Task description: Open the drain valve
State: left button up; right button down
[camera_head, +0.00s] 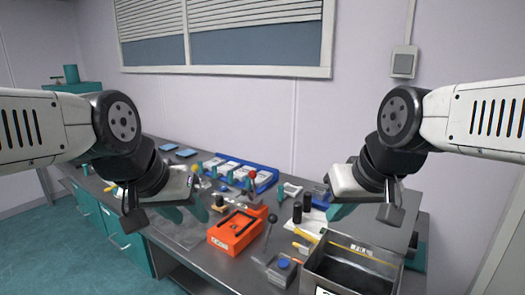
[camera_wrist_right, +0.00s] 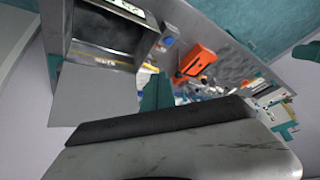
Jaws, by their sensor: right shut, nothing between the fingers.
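A metal tank (camera_head: 350,262) with a "FILL" label stands at the front right of the bench. It also shows at the upper left in the right wrist view (camera_wrist_right: 105,52). A yellow bar-like part (camera_head: 305,235) lies just behind the tank's left corner. I cannot tell which part is the drain valve. My right gripper (camera_head: 341,212) is shut and empty, above and behind the tank; its teal fingers also show in the right wrist view (camera_wrist_right: 155,93). My left gripper (camera_head: 188,213) hangs over the bench's left part; its finger gap is not clear.
An orange box (camera_head: 236,231) sits mid-bench. A small grey box with a blue knob (camera_head: 283,264) and an upright lever (camera_head: 271,222) stand left of the tank. A blue tray (camera_head: 262,183) and dark cylinders (camera_head: 297,212) are behind. Bare bench (camera_head: 180,234) shows left of the orange box.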

jog(key=c, duration=1.9)
grip_release()
jog(key=shift+s+m, duration=0.3)
jog(key=shift+m, duration=0.1)
jog(key=shift+c, duration=0.2)
jog(key=o, duration=0.3)
jog(key=shift+w, duration=0.1)
jog(key=shift+o, duration=0.8)
jog(key=w+f+n+g+h, duration=0.1)
jog(key=w+f+n+g, duration=0.1)
jog(key=w, duration=0.9)
notch_tip(320, 180, down, 2)
jog(key=shift+w+n+g, duration=0.15)
jog(key=shift+n+g, duration=0.15)
jog(key=shift+n, duration=0.5)
jog(key=n+g+h, duration=0.1)
jog(key=n+g, duration=0.2)
jog(key=n, duration=0.1)
send_over(307, 235)
notch_tip(307, 235, down, 13)
jog(key=shift+w+d, duration=0.1)
jog(key=shift+w, duration=0.05)
notch_tip(307, 235, down, 8)
jog(key=shift+r, duration=0.15)
jog(key=shift+c, duration=0.2)
grip_shut()
